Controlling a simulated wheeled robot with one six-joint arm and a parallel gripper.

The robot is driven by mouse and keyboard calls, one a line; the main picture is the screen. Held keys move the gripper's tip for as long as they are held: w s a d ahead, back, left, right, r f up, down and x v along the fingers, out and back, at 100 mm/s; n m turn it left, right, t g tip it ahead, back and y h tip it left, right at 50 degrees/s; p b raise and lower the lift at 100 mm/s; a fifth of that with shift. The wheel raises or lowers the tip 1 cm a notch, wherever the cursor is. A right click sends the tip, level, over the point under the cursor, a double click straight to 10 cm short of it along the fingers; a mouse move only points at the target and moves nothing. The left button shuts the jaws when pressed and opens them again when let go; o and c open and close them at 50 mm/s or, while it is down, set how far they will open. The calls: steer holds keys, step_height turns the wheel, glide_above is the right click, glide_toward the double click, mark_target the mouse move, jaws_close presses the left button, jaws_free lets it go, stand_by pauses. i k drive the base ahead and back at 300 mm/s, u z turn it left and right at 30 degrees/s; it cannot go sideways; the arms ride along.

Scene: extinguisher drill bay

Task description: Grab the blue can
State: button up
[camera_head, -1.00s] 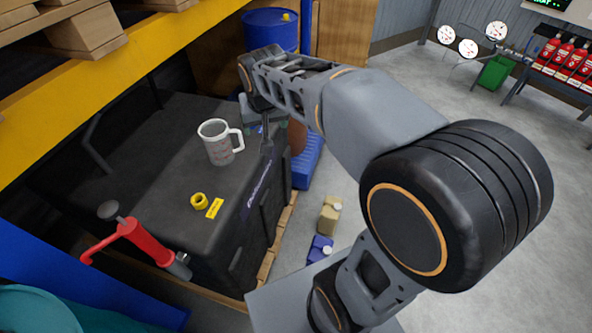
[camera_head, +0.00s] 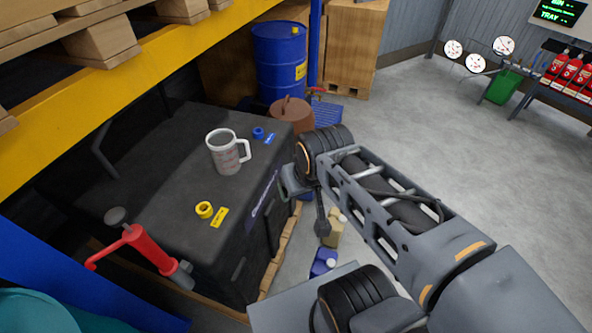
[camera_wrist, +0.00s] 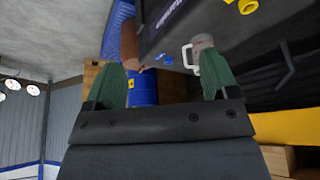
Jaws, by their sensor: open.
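The blue can (camera_head: 322,262) is a small jerrycan with a pale cap, on the floor at the lower middle of the head view. It stands just in front of a tan can (camera_head: 334,229). My gripper (camera_head: 306,204) is above and behind the blue can in the head view, clear of it, and partly covers the tan can. In the wrist view my gripper (camera_wrist: 163,78) shows two green fingers wide apart with nothing held between them. The blue can does not show in the wrist view.
A black tank (camera_head: 160,190) carries a measuring jug (camera_head: 224,156), a yellow cap (camera_head: 204,210) and a blue cap (camera_head: 258,133). A red hand pump (camera_head: 148,248) is at lower left. A blue drum (camera_head: 278,60) and a brown container (camera_head: 292,116) stand behind.

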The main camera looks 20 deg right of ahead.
mark_target(324, 260)
steer(key=u, duration=1.2)
steer(key=k, duration=0.85)
steer(key=z, duration=1.3)
steer(key=k, duration=0.5)
steer(key=z, duration=1.1)
steer(key=i, duration=0.95)
steer(key=u, duration=1.95)
